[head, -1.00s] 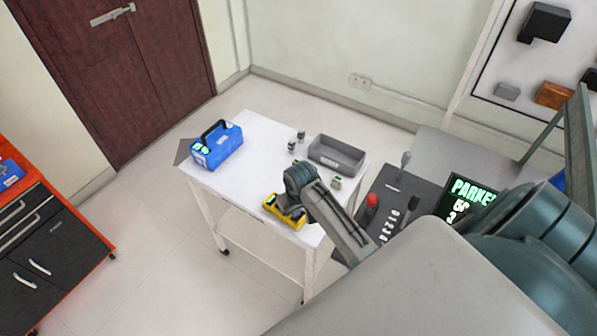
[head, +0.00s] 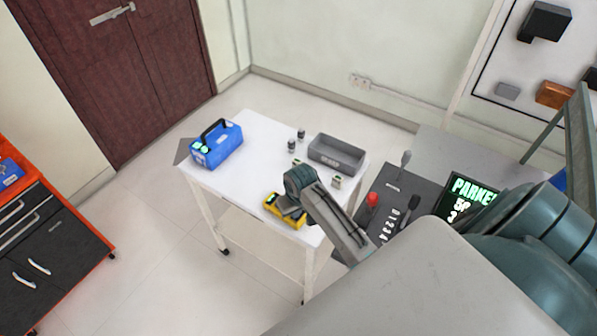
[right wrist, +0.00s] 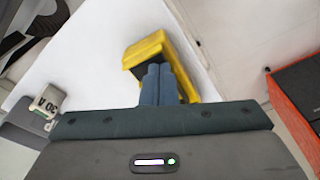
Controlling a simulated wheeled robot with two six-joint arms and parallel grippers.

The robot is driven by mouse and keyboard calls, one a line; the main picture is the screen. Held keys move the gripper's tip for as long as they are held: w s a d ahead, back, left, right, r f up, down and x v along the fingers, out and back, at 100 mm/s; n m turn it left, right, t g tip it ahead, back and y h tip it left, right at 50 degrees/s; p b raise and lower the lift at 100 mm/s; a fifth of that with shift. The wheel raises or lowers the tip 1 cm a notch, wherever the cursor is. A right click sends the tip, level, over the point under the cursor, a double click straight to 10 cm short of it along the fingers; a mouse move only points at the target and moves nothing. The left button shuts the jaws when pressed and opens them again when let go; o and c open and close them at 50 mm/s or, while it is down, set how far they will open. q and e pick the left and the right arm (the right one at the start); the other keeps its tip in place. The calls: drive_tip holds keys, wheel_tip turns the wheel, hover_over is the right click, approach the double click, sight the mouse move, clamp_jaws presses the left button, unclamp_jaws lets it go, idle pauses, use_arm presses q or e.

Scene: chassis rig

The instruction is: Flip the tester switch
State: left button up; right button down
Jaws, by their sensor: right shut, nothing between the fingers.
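The yellow tester (head: 270,203) lies near the front edge of the white table, and my right arm covers part of it in the head view. It also shows in the right wrist view (right wrist: 184,58). My right gripper (right wrist: 158,70) is shut and empty, its fingertips over the dark face of the tester. I cannot tell whether they touch it, and the switch is hidden behind the fingers. In the head view my right gripper (head: 292,214) is at the tester. My left gripper is not in view.
On the white table (head: 255,160) stand a blue case (head: 217,148), a grey bin (head: 337,155) and small cylinders (head: 292,145). A small labelled block (head: 336,182) sits beside my arm. A dark panel with levers and a red knob (head: 372,199) adjoins on the right.

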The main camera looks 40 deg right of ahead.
drive_tip(key=shift+f, duration=0.25)
drive_tip(key=shift+s, duration=0.1)
drive_tip(key=shift+r+p, duration=0.8)
drive_tip(key=shift+r, duration=2.7)
